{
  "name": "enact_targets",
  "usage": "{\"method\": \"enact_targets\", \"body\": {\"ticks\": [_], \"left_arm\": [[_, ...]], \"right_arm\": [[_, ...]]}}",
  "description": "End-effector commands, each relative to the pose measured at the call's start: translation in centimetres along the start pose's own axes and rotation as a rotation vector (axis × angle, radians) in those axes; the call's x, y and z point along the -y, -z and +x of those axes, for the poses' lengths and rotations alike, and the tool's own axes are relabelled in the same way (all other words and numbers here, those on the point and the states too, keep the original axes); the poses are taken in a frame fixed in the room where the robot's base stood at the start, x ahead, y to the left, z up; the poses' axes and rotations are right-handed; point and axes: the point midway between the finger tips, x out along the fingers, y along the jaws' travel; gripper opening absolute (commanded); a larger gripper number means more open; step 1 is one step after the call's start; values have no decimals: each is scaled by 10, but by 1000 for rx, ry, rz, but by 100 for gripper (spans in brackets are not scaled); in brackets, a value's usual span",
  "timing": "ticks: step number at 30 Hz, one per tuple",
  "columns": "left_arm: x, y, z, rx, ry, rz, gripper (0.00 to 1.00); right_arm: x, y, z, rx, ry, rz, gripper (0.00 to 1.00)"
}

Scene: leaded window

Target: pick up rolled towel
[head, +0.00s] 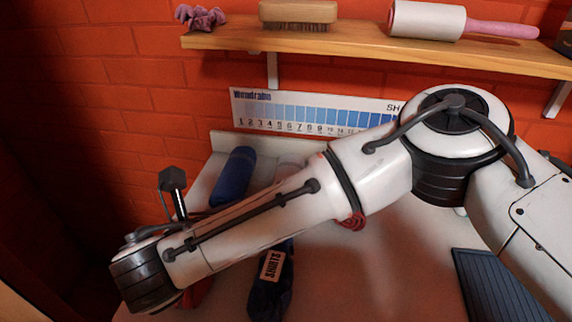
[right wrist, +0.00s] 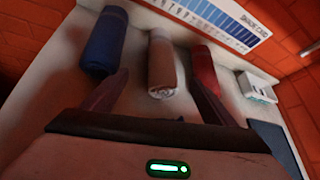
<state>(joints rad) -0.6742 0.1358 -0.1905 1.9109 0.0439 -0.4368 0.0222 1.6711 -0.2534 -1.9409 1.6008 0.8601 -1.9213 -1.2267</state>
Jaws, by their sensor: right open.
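Three rolled towels lie side by side on the pale counter. The blue rolled towel (right wrist: 104,42) is at left in the right wrist view, and in the head view it shows behind my arm (head: 233,177). The pale rolled towel (right wrist: 162,62) is in the middle, its spiral end toward my gripper; my arm mostly hides it in the head view. The red rolled towel (right wrist: 203,68) is to its right. My right gripper (right wrist: 158,82) is open, its fingers apart on either side of the pale towel's near end in the picture. Contact cannot be told. My left gripper is not in view.
A dark bag labelled SHIRTS (head: 270,280) lies on the counter near my forearm. A dark ribbed panel (head: 497,285) is at right. Above, a wooden shelf (head: 370,48) holds a brush (head: 298,14) and a lint roller (head: 428,20). A brick wall stands behind.

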Motion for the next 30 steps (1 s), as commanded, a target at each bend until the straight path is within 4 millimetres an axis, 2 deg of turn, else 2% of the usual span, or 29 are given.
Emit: {"method": "enact_targets", "body": {"ticks": [4,10,17,24,30], "left_arm": [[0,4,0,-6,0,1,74],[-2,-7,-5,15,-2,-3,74],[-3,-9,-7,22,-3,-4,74],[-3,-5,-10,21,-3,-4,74],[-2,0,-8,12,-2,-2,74]], "right_arm": [[0,0,11,-1,0,1,80],[0,0,41,-3,1,2,80],[0,-4,59,-1,0,3,80],[0,-8,94,-2,0,2,80],[-1,-8,104,-2,-1,2,80]]}}
